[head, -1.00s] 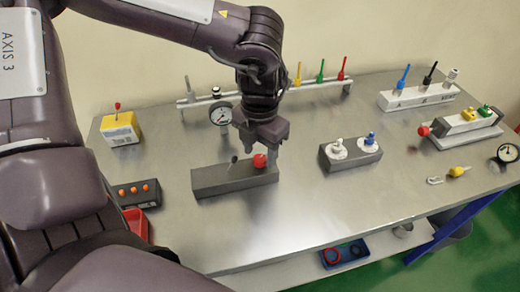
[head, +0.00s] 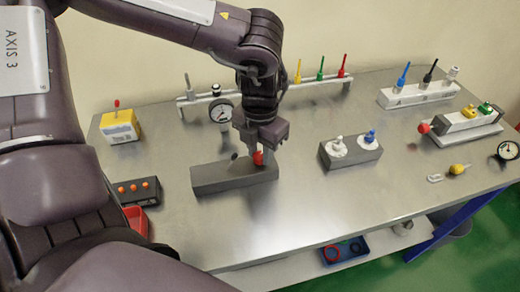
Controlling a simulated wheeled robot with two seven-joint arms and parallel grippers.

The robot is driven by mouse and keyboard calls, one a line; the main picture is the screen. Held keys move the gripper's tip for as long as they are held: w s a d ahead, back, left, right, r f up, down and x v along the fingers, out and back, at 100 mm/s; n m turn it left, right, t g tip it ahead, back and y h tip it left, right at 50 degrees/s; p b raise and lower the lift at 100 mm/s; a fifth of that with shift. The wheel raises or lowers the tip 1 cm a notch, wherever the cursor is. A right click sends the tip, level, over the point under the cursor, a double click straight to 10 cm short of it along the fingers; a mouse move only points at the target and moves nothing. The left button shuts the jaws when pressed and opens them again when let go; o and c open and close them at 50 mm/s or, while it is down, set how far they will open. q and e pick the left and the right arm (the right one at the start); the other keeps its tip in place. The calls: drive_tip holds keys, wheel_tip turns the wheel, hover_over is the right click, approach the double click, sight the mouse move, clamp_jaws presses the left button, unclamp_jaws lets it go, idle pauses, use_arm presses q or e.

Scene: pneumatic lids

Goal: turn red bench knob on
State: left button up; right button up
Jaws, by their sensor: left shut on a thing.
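The red bench knob (head: 258,158) sits on top of a dark grey block (head: 232,178) at the middle left of the bench, near the block's right end. My left gripper (head: 261,155) points down over the knob, its fingers on either side of it and shut on it. The fingers partly cover the knob. A small dark stub (head: 234,156) stands on the same block, left of the knob. My right gripper is not in view.
A gauge (head: 221,111) and a rail with coloured levers (head: 310,84) stand behind. A yellow box (head: 120,127) and a box with orange buttons (head: 134,190) are left. A block with white and blue knobs (head: 350,152) is right. The front middle of the bench (head: 290,220) is clear.

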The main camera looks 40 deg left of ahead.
use_arm(q)
drive_tip(key=n+b, duration=0.3)
drive_tip(key=shift+f, duration=0.2)
drive_tip(key=n+b, duration=0.4)
drive_tip(key=n, duration=0.1)
drive_tip(key=shift+n, duration=0.3)
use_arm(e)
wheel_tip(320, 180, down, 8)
use_arm(q)
drive_tip(key=n+b, duration=0.4)
drive_tip(key=n, duration=0.2)
drive_tip(key=shift+r, duration=0.1)
drive_tip(key=shift+r+n+b, duration=0.1)
drive_tip(key=shift+n+b, duration=0.65)
drive_tip(key=shift+n, duration=0.85)
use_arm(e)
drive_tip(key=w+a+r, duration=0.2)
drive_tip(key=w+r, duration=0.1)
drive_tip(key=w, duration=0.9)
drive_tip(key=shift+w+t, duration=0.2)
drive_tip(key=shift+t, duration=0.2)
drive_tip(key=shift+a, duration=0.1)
use_arm(q)
drive_tip(key=o, duration=1)
drive_tip(key=shift+c, duration=0.2)
